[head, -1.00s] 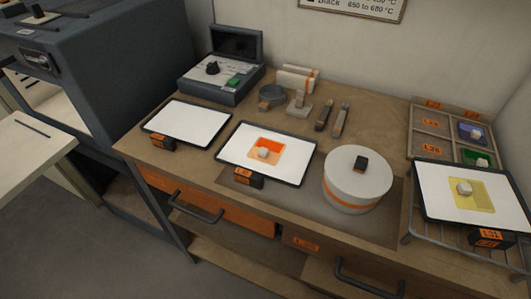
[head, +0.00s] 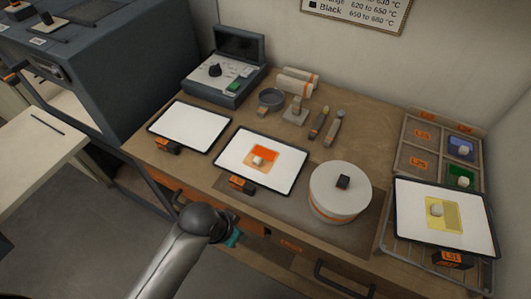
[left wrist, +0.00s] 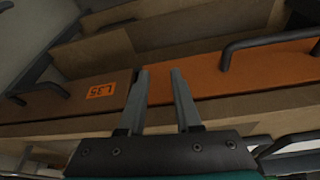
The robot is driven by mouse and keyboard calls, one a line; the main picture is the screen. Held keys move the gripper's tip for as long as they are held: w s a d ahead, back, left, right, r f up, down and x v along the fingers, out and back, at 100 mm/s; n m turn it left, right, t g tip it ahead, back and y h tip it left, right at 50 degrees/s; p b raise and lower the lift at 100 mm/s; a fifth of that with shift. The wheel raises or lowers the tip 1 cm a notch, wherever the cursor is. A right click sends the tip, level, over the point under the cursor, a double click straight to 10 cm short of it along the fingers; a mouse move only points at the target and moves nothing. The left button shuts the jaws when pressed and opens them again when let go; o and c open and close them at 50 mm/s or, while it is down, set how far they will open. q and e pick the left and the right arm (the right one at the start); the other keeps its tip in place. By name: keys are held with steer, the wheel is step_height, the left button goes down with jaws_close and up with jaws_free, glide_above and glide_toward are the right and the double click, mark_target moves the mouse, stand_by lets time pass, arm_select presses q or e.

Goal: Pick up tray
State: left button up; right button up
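Three dark-rimmed white trays show in the head view. The left tray (head: 189,126) is bare, and the middle tray (head: 283,178) carries an orange square with a pale knob. The right tray (head: 474,231) carries a yellow square with a pale knob and rests on a wire rack (head: 393,250). Each has a dark block with an orange label at its front edge. My left arm reaches in below the bench front; its fingers are hidden in the head view. In the left wrist view my left gripper (left wrist: 160,75) is open and empty, facing the orange drawer front (left wrist: 235,68). My right gripper is not in view.
A white round pot (head: 338,213) with a dark knob stands between the middle and right trays. A control box (head: 225,80) and tools lie behind. A divided crate (head: 416,160) is at the back right. Drawer handles (head: 345,287) jut from the bench front.

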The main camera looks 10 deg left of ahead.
arm_select(q)
step_height(320, 180, up, 7)
steer(key=w+d+m+p, duration=0.1)
steer(key=d, duration=0.1)
steer(key=m+g+y+p, duration=0.2)
steer(key=m+g, duration=0.1)
steer(key=m, duration=1.2)
glide_toward(242, 182)
step_height(242, 182, down, 9)
steer(key=shift+s+f+b, duration=0.1)
steer(key=shift+f+b, duration=0.1)
steer(key=shift+b, duration=0.4)
jaws_close()
steer(key=shift+r, duration=0.15)
